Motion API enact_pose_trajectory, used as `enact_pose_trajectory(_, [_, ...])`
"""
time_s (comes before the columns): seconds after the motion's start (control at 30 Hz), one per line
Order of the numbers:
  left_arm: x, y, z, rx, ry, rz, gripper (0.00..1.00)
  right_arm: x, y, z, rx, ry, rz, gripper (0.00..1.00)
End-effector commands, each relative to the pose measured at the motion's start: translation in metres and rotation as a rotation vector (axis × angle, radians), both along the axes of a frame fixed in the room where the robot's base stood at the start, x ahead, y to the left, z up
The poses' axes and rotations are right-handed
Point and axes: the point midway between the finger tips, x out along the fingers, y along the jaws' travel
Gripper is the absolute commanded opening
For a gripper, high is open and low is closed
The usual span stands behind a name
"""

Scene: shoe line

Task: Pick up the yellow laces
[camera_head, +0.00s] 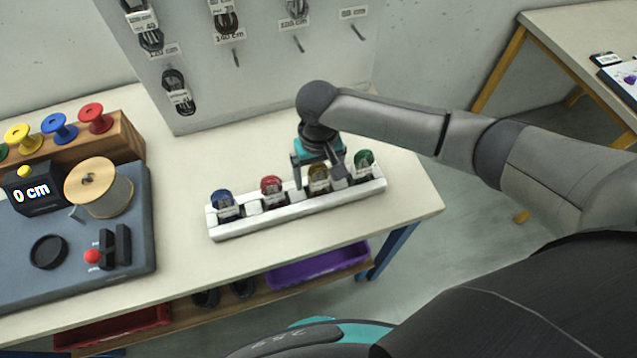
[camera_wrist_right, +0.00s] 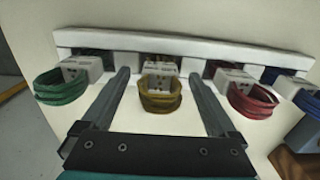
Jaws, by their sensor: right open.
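The yellow laces (camera_head: 319,178) are a dark yellow coil with a pale paper band. They sit in the white rack (camera_head: 290,221) on the table, between the red laces (camera_head: 271,188) and the green laces (camera_head: 364,160). In the right wrist view the yellow laces (camera_wrist_right: 160,97) lie between the two fingers of my right gripper (camera_wrist_right: 163,88), which is open, one finger on each side with gaps. In the head view my right gripper (camera_head: 320,172) is over the rack at the yellow laces, partly hiding them. My left gripper is not in view.
Blue laces (camera_head: 224,204) sit at the rack's left end. A grey measuring station (camera_head: 130,255) with a wooden spool (camera_head: 98,188) stands to the left. A grey board (camera_head: 260,75) with hanging laces stands behind. The table in front of the rack is clear.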

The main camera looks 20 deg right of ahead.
Motion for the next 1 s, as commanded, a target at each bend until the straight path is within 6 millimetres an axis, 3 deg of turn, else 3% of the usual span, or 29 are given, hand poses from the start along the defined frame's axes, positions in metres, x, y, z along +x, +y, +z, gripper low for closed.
enact_pose_trajectory(0.1, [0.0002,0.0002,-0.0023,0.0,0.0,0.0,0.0,-0.0001,-0.0002,-0.0095,0.0,0.0,0.0,0.94])
enact_pose_trajectory(0.33, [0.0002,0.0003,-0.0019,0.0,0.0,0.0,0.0,0.0,-0.0001,-0.0098,0.0,-0.001,0.0,0.94])
enact_pose_trajectory(1.0, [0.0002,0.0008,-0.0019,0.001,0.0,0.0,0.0,0.0,-0.0004,-0.0095,0.0,-0.001,0.0,0.18])
